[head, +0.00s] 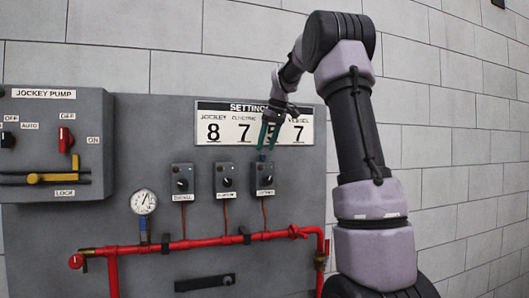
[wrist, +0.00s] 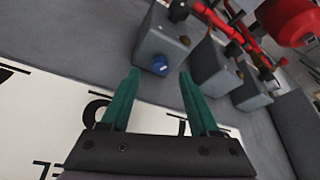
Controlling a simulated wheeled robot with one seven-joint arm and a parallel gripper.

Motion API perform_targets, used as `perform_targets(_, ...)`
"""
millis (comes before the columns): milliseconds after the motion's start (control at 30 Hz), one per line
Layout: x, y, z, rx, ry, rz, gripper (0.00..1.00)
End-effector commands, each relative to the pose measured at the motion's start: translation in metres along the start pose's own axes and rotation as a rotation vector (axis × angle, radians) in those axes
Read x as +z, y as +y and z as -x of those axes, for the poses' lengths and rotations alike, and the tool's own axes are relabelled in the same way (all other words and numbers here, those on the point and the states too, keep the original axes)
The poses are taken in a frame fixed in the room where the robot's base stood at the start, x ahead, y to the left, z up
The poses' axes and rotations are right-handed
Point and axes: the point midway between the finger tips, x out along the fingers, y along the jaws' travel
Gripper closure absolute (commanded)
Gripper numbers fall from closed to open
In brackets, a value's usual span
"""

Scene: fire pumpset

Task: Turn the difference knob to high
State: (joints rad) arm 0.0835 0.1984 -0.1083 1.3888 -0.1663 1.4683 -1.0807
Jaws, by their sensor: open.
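Three grey switch boxes hang in a row on the grey panel in the head view: the left box (head: 182,173), middle box (head: 226,173) and right box (head: 263,170). Each has a black front dial and a small label I cannot read surely, so I cannot tell which is marked difference. My gripper (head: 266,143) is open, pointing down just above the right box, in front of the settings sign (head: 240,106). In the wrist view a box (wrist: 163,42) with a blue knob (wrist: 160,65) lies ahead between the open green fingertips (wrist: 159,75). Nothing is held.
A red pipe (head: 200,243) with a gauge (head: 143,201) runs below the boxes. The jockey pump box (head: 55,135), with a red knob (head: 66,139) and a yellow lever (head: 50,178), is at left. Bare block wall (head: 460,120) lies right of my arm.

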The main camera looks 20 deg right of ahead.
Motion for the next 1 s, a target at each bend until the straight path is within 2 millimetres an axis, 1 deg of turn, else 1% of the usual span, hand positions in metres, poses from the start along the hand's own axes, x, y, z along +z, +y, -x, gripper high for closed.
perform_targets(33, 0.001, -0.001, -0.008, -0.001, -0.003, 0.000, 0.38)
perform_targets(100, 0.000, 0.000, -0.017, -0.001, -0.002, -0.001, 0.38)
perform_targets(200, 0.000, 0.000, -0.025, 0.000, -0.001, -0.001, 0.38)
perform_targets(333, 0.000, 0.000, -0.030, 0.000, -0.001, -0.002, 0.38)
perform_targets(567, 0.000, 0.000, -0.030, 0.001, -0.001, -0.001, 0.38)
perform_targets(600, 0.000, 0.000, -0.030, 0.001, -0.001, -0.001, 0.54)
perform_targets(667, 0.000, 0.000, -0.030, 0.001, -0.001, -0.001, 0.77)
perform_targets(700, 0.000, 0.000, -0.030, 0.001, 0.000, -0.001, 0.92)
perform_targets(733, 0.000, 0.000, -0.030, 0.001, -0.001, -0.001, 1.00)
perform_targets(1000, 0.000, 0.000, -0.029, 0.006, 0.000, -0.013, 1.00)
